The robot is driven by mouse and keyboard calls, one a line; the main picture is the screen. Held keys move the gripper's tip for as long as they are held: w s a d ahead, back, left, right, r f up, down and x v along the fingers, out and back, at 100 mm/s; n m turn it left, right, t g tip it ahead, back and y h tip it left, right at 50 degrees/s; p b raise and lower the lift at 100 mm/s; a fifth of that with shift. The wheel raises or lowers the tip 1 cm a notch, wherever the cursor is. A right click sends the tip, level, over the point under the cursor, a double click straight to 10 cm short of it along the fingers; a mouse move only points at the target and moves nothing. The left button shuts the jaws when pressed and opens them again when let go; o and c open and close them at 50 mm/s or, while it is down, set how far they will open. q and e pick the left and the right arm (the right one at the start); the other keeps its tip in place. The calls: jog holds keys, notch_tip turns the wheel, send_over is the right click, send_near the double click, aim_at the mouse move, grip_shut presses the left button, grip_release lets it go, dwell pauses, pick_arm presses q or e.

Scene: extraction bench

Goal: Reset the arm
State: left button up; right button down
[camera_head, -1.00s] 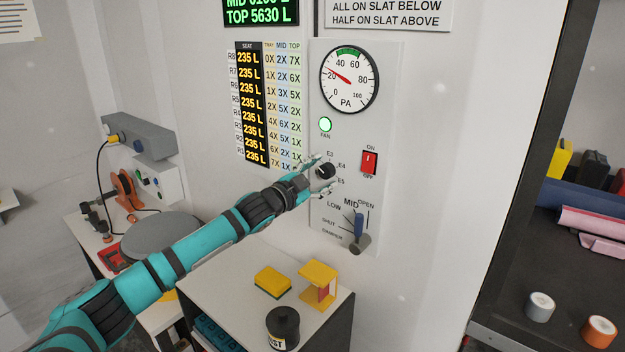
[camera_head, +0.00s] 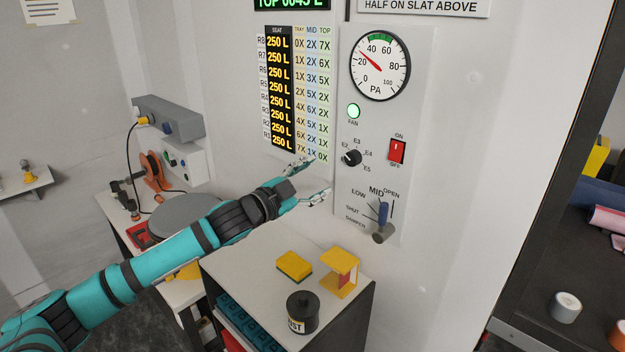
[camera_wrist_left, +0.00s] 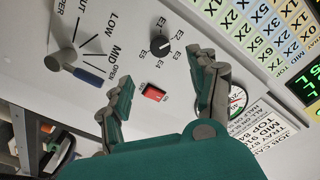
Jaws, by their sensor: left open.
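My left gripper (camera_head: 316,180) is open and empty, in front of the white wall panel, left of the damper lever and below the dial. The left wrist view shows its two fingers (camera_wrist_left: 165,78) spread apart with nothing between them. The black selector dial (camera_head: 352,158) is apart from the fingers; its white mark points left, toward E2. The dial also shows in the left wrist view (camera_wrist_left: 160,44). My right gripper is in neither view.
The red switch (camera_head: 397,151), lit green fan lamp (camera_head: 353,111) and pressure gauge (camera_head: 380,65) are on the panel. Below the arm, a cabinet top (camera_head: 250,262) holds a yellow sponge (camera_head: 294,266), a yellow stand (camera_head: 341,272) and a black jar (camera_head: 302,313). A dark shelf (camera_head: 556,240) is at right.

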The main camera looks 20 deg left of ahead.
pick_arm(q)
jog(key=s+d+f+n+g+y, duration=0.1)
jog(key=s+d+f+n+g, duration=0.15)
jog(key=s+f, duration=0.35)
jog(key=s+d+f+n+g+y, duration=0.1)
jog(key=s+d+f, duration=0.3)
jog(key=f, duration=0.4)
jog(key=s+d+f+n+g+y, duration=0.1)
jog(key=s+d+f+g, duration=0.2)
jog(key=f, duration=0.5)
jog(key=s+a+f+n+g+y, duration=0.25)
jog(key=s+f+g, duration=0.2)
jog(key=s, duration=0.95)
jog(key=s+a+f+n+g+y, duration=0.1)
jog(key=s+f+n+g, duration=0.35)
jog(key=s, duration=0.85)
notch_tip(320, 180, down, 28)
jog(key=m+b, duration=0.2)
jog(key=b, duration=0.1)
jog(key=s+a+f+b, duration=0.2)
jog(key=s+f+b, duration=0.1)
jog(key=s+f, duration=1.5)
notch_tip(320, 180, down, 3)
jog(key=shift+s+a+f, duration=0.1)
jog(key=shift+s+a, duration=0.1)
jog(key=shift+a, duration=0.1)
